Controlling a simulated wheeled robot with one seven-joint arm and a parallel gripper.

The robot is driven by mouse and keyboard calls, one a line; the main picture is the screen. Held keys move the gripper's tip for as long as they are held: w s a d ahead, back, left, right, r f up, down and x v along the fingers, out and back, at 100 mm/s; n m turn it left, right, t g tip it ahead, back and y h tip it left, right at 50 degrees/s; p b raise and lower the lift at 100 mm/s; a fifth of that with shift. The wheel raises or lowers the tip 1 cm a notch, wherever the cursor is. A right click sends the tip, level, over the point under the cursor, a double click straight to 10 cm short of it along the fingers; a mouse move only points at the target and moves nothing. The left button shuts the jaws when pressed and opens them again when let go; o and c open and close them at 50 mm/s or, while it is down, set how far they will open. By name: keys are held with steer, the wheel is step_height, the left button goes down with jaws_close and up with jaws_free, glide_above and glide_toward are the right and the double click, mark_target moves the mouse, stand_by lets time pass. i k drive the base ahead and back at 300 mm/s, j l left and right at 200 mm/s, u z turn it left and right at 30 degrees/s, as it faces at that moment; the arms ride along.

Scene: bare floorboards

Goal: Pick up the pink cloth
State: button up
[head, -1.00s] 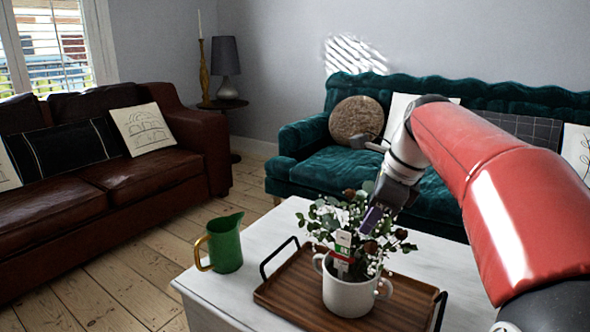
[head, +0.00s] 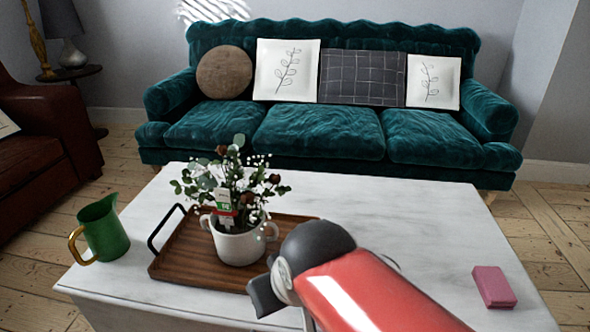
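The pink cloth (head: 493,287) is a small folded block. It lies on the white table (head: 420,225) near its right end, with bare tabletop around it. My red arm reaches in from the bottom of the head view, left of the cloth and apart from it. My gripper's fingertips do not show; the arm's dark rounded joint and red link hide that area, so I cannot see whether it is open or shut.
A wooden tray (head: 185,262) holds a white pot (head: 238,246) with a leafy plant (head: 232,185), left of my arm. A green pitcher (head: 103,230) stands at the table's left end. A teal sofa (head: 318,130) is behind the table. The table's back right is clear.

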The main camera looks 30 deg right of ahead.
mark_target(496, 293)
steer(key=z, duration=0.45)
steer(key=l+z, duration=0.1)
steer(key=z, duration=0.35)
steer(key=k+l+z, duration=0.1)
steer(key=z, duration=0.75)
steer(key=l+z, duration=0.1)
steer(key=z, duration=0.35)
